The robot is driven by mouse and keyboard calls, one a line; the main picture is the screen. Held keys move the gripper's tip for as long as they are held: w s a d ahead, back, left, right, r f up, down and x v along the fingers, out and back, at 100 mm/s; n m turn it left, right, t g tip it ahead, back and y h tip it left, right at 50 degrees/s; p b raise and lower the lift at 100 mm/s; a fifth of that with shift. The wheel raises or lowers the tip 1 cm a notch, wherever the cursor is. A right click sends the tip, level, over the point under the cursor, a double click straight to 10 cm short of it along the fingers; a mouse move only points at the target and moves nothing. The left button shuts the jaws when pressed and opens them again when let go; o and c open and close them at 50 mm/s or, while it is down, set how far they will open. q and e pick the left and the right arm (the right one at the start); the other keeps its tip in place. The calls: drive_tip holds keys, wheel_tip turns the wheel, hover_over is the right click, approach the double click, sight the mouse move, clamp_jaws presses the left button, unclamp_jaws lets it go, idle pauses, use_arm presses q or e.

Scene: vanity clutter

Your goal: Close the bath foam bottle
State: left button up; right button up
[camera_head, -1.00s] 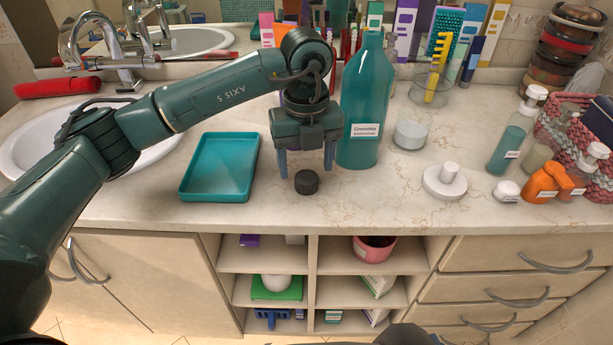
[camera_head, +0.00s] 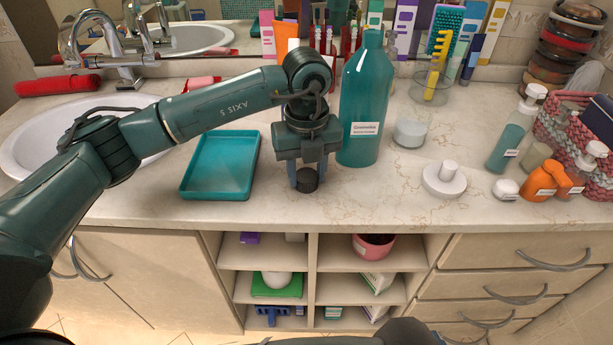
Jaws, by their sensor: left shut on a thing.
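The bath foam bottle (camera_head: 367,95) is a tall teal bottle with a white label, upright on the marble counter. The top of its neck shows no cap. A small black cap (camera_head: 307,184) is on the counter to the left of the bottle, near the front edge. My left gripper (camera_head: 307,180) points down and is shut on the black cap, just left of the bottle. Its fingers partly cover the cap. My right gripper is not in view.
A teal tray (camera_head: 186,192) lies left of the gripper, beside the sink (camera_head: 30,150). Right of the bottle are a glass jar (camera_head: 409,133), a white round dispenser (camera_head: 444,180) and an orange bottle (camera_head: 541,184).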

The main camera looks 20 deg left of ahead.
sight(307, 176)
use_arm(q)
drive_tip(key=shift+c, duration=1.3)
drive_tip(key=shift+r, duration=0.15)
wheel_tip(307, 176, up, 10)
drive_tip(key=b, duration=0.1)
